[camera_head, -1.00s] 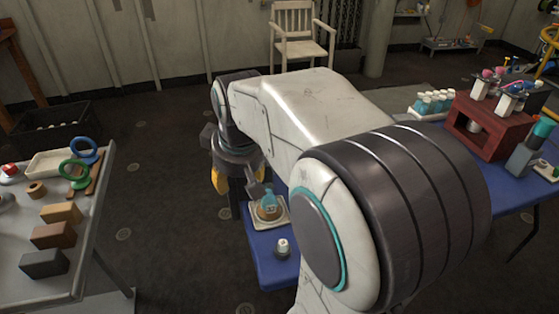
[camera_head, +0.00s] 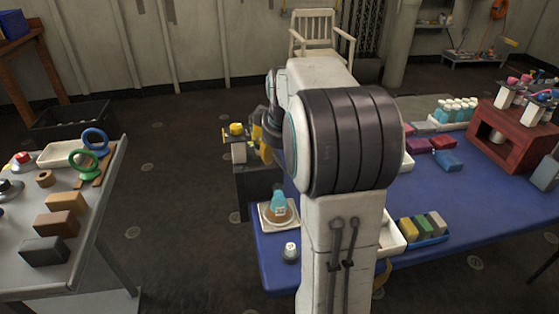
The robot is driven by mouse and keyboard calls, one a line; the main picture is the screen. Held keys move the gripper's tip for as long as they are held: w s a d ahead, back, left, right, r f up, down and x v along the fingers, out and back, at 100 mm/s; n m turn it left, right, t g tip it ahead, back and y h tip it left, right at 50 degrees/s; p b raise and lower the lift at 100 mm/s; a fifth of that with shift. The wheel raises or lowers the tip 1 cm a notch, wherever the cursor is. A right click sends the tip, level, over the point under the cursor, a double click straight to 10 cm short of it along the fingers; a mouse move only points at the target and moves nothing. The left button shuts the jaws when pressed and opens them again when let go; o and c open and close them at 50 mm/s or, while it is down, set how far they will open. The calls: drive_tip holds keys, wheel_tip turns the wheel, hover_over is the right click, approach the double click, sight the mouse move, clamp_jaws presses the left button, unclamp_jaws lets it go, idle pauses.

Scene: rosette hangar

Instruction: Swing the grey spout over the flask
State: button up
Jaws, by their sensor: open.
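A teal flask (camera_head: 279,203) stands on a tan round base on a square pale tray (camera_head: 265,217), at the left end of the blue table. I cannot pick out the grey spout for certain. My gripper (camera_head: 262,146), dark with yellow fingers, hangs above and behind the flask, apart from it. It is open, and my arm partly hides it. No held object shows.
A dark stand (camera_head: 256,186) carries a yellow-topped device (camera_head: 236,130) beside my gripper. A small white-capped jar (camera_head: 290,252) sits in front of the flask. The blue table (camera_head: 470,205) holds coloured blocks and a red wooden box (camera_head: 513,135). A grey bench (camera_head: 85,225) is at left.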

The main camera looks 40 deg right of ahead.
sight(274, 156)
drive_tip(key=shift+b+x, duration=0.3)
drive_tip(key=shift+x, duration=0.95)
drive_tip(key=shift+o, duration=0.2)
clamp_jaws()
